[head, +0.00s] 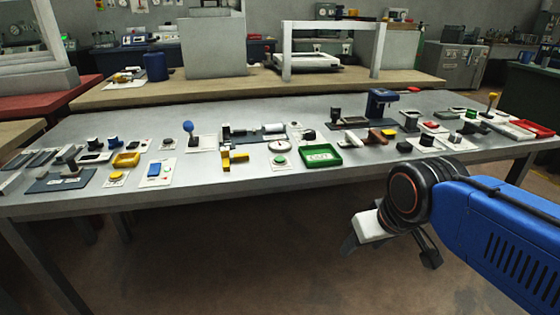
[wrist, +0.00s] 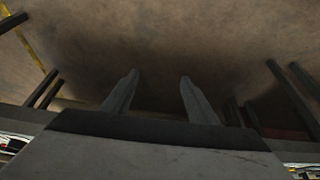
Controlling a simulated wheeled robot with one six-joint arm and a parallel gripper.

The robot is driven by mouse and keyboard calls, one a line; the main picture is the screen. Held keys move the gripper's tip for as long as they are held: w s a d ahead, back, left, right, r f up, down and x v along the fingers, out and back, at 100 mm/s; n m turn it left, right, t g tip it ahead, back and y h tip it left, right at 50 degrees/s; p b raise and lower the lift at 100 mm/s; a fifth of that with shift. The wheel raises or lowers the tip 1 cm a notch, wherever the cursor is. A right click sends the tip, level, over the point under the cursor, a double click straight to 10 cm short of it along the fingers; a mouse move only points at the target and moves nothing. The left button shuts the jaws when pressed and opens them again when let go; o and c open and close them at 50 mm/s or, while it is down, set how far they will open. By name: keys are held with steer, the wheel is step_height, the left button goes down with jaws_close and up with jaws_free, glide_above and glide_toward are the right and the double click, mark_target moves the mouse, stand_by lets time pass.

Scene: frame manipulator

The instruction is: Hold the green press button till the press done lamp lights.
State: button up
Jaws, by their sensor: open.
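A green button (head: 280,160) sits on a small white plate near the front middle of the bench, just left of a green tray. I cannot read its label, so I cannot tell for sure that it is the press button. A blue press-like device (head: 380,102) stands toward the back right of the bench. I cannot pick out the press done lamp or tell whether it is lit. My gripper (head: 390,254) is in front of the bench, to the right of the button and apart from it. In the wrist view its two fingers (wrist: 158,77) are spread and empty over the floor.
The grey bench (head: 130,212) is crowded with small panels. A green tray (head: 320,155), a yellow block (head: 234,159) and a blue-knobbed lever (head: 188,128) stand near the green button. The bench's front strip is bare. A wooden bench (head: 130,95) stands behind.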

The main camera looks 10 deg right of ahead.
jaws_close()
stand_by(1.9)
